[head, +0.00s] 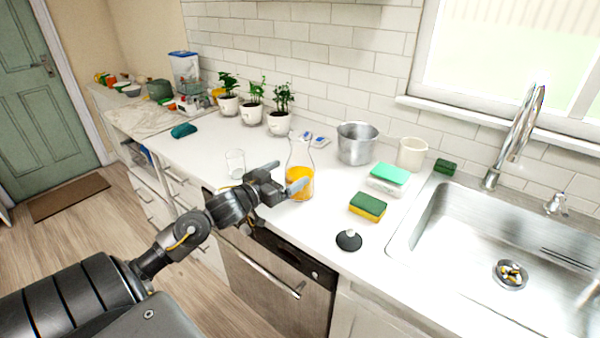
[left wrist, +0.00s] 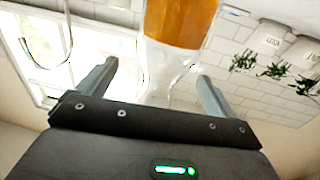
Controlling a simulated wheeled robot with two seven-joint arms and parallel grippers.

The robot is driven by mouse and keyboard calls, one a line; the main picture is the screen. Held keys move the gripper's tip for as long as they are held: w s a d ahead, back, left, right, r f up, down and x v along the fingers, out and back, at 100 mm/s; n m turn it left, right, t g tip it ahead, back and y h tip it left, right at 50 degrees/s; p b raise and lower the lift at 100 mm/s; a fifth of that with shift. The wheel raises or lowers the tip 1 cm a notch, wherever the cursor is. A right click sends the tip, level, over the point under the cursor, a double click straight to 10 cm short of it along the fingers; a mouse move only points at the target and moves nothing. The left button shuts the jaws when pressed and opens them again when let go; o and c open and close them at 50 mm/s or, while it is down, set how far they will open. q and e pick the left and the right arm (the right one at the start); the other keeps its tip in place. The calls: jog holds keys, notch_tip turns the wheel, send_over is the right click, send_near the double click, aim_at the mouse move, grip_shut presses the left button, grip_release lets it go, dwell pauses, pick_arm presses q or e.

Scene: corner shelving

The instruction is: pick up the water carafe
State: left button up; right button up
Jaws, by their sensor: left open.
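The water carafe (head: 300,180) is clear glass with a narrow neck and orange liquid at the bottom. It stands upright on the white counter. My left gripper (head: 283,178) is open at the carafe's left front side, and its fingertips overlap the carafe's edge in the head view. I cannot tell whether the fingers touch the glass. My right gripper is not in view.
A clear drinking glass (head: 235,163) stands left of the gripper. Potted plants (head: 279,123) stand behind.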

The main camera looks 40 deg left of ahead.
aim_at(300, 165)
pick_arm(q)
jog(key=shift+w, duration=0.8)
jog(key=shift+w+a, duration=0.1)
jog(key=shift+w, duration=0.3)
jog(key=w, duration=0.2)
jog(key=w+p, duration=0.1)
jog(key=shift+w+a+f, duration=0.15)
jog(key=shift+w, duration=0.2)
jog(key=shift+w+f, duration=0.1)
jog(key=shift+w, duration=0.25)
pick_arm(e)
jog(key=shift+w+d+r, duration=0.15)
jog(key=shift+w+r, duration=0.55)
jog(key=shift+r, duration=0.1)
